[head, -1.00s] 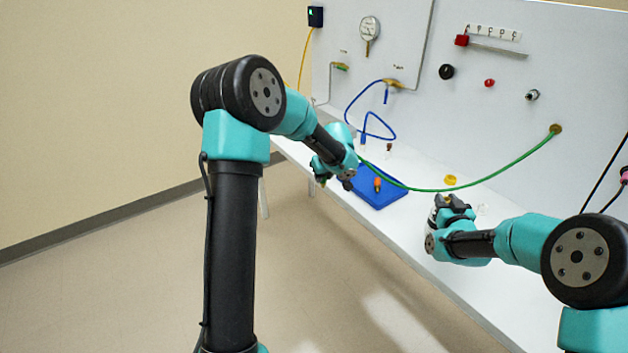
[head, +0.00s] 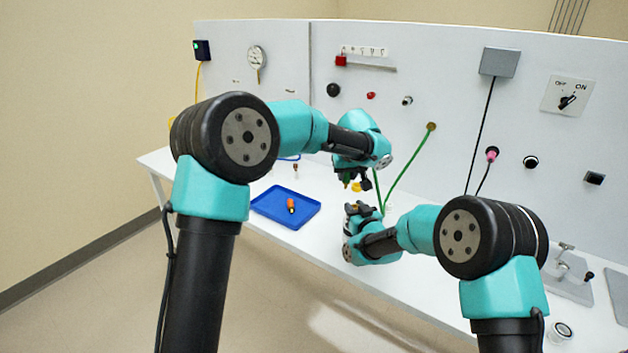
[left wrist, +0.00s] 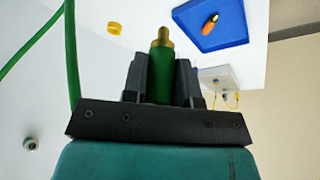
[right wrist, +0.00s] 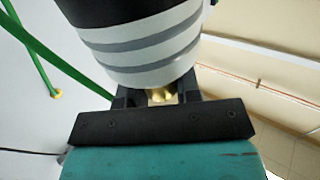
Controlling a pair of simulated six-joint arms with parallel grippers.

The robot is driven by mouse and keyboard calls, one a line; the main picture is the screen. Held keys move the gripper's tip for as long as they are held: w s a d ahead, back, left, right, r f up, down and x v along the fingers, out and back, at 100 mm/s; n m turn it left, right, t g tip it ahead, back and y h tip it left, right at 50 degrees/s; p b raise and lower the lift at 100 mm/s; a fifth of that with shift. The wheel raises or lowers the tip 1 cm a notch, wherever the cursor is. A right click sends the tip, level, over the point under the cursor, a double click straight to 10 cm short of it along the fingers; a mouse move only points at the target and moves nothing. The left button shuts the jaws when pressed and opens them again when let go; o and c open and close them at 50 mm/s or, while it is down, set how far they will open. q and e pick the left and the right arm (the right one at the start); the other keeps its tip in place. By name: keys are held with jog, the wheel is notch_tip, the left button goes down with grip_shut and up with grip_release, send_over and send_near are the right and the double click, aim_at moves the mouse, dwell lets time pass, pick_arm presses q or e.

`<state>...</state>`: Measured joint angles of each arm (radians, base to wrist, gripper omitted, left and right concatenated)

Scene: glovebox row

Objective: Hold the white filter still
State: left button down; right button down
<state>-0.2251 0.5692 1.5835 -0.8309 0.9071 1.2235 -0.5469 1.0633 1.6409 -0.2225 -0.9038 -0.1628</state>
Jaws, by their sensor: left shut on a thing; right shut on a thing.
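The white filter (right wrist: 145,45), a rounded white body with grey bands and a dark section, fills the top of the right wrist view. My right gripper (right wrist: 160,96) is shut on it at its near end, where a brass fitting (right wrist: 163,94) shows between the fingers. In the head view the filter is mostly hidden by my right gripper (head: 358,210). My left gripper (left wrist: 162,72) is shut on the green hose end (left wrist: 160,86), with its brass tip (left wrist: 163,38) pointing out past the fingers. In the head view my left gripper (head: 355,180) is just above the right one.
A blue tray (head: 262,209) with an orange part (head: 291,205) lies on the white bench to the left. The green hose (head: 408,168) runs to a brass port (head: 431,126) on the panel. A yellow ring (left wrist: 115,28) lies on the bench.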

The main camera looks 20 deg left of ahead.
pick_arm(q)
jog(key=d, duration=0.1)
jog(key=d+r, duration=0.1)
jog(key=d, duration=0.1)
jog(key=shift+w+d+r+m, duration=0.15)
jog(key=shift+m, duration=0.25)
jog(key=shift+f, duration=2.9)
jog(key=shift+f, duration=1.45)
jog(key=shift+r, duration=0.2)
jog(key=shift+r, duration=0.8)
jog(key=shift+r, duration=0.15)
jog(key=shift+f, duration=0.95)
dwell(0.8)
